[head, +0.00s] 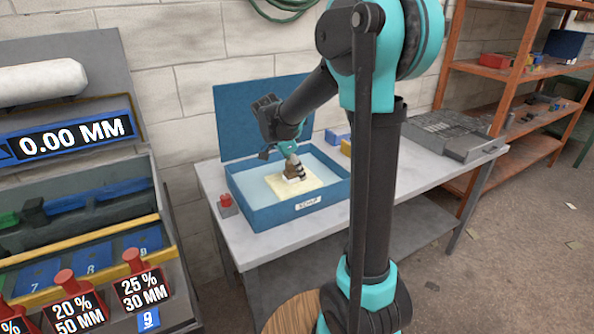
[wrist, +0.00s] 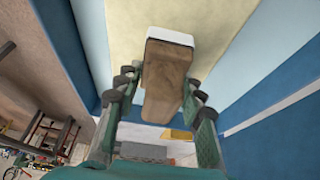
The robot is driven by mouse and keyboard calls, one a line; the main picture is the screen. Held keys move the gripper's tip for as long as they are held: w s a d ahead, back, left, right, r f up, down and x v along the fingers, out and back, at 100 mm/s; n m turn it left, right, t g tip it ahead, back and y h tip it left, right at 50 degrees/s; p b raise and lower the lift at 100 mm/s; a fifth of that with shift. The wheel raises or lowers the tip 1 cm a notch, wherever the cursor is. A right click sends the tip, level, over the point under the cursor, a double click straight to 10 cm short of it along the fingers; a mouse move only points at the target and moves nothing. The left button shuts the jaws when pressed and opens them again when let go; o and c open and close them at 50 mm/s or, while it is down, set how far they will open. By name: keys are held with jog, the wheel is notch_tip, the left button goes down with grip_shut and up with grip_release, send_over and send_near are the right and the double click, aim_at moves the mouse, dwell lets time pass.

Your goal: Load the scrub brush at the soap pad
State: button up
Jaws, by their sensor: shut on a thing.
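The soap pad (head: 313,183) is a pale yellow slab lying in an open blue tray (head: 270,216) labelled SOAP. It fills the upper part of the wrist view (wrist: 215,25). The scrub brush has a brown wooden block (wrist: 165,82) with a white strip of bristles at its far end. My gripper (wrist: 162,88) is shut on the brush, with fingers on both sides of the wood. In the head view, my gripper (head: 294,165) is low over the pad, with the brush (head: 292,175) beneath it. The bristles look down at the pad; firm contact cannot be told.
The tray's blue lid (head: 245,115) stands open behind it. A red button (head: 226,203) sits left of the tray on the grey table (head: 405,172). A grey metal case (head: 455,135) lies at right. A rack with red-handled tools (head: 72,300) stands at left.

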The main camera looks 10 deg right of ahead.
jog(key=shift+r, duration=3.45)
